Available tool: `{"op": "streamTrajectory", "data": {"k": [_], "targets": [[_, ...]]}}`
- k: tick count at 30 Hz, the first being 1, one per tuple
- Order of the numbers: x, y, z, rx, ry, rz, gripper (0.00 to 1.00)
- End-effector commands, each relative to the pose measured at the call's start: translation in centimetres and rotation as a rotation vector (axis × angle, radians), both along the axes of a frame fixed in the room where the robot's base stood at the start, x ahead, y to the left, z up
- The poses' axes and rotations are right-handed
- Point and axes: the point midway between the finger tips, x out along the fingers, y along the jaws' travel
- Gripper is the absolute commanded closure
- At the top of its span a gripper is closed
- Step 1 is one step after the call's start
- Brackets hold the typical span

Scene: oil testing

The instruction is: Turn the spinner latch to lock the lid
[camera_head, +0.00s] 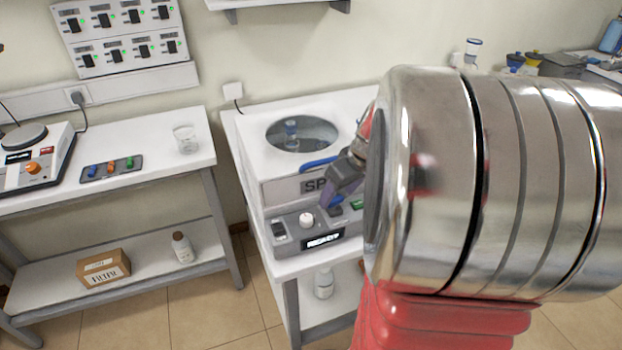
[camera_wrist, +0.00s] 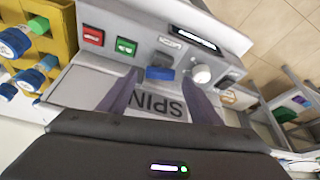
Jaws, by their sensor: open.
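The white spinner (camera_head: 252,160) stands on a bench in the head view, its lid down with a round window and a blue handle (camera_head: 318,164). Its grey front panel carries a display reading what looks like READY, a white knob (camera_head: 307,219) and buttons. In the wrist view the blue latch (camera_wrist: 160,68) sits on the panel beside the white knob (camera_wrist: 201,74). My gripper (camera_wrist: 161,78) is open, with one finger to each side of the latch in the picture. Contact cannot be told. In the head view my gripper (camera_head: 340,190) is over the panel and partly hides it.
In the wrist view, red (camera_wrist: 92,36) and green (camera_wrist: 126,46) buttons lie left of the latch, and a yellow rack (camera_wrist: 60,42) with blue-capped items is farther left. In the head view, a side bench (camera_head: 150,170) holds a beaker (camera_head: 185,138) and a button box (camera_head: 112,169).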

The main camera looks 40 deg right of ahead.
Motion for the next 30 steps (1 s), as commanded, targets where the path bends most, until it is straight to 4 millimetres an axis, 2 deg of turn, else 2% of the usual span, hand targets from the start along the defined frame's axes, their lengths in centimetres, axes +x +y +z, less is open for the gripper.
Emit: {"op": "streamTrajectory", "data": {"k": [6, 15, 30], "targets": [[0.6, 0.0, -1.5, -0.001, 0.001, 0.002, 0.42], [0.7, 0.0, -1.6, -0.001, 0.0, 0.001, 0.43], [0.6, -0.1, -1.6, -0.001, 0.0, 0.0, 0.78]]}}
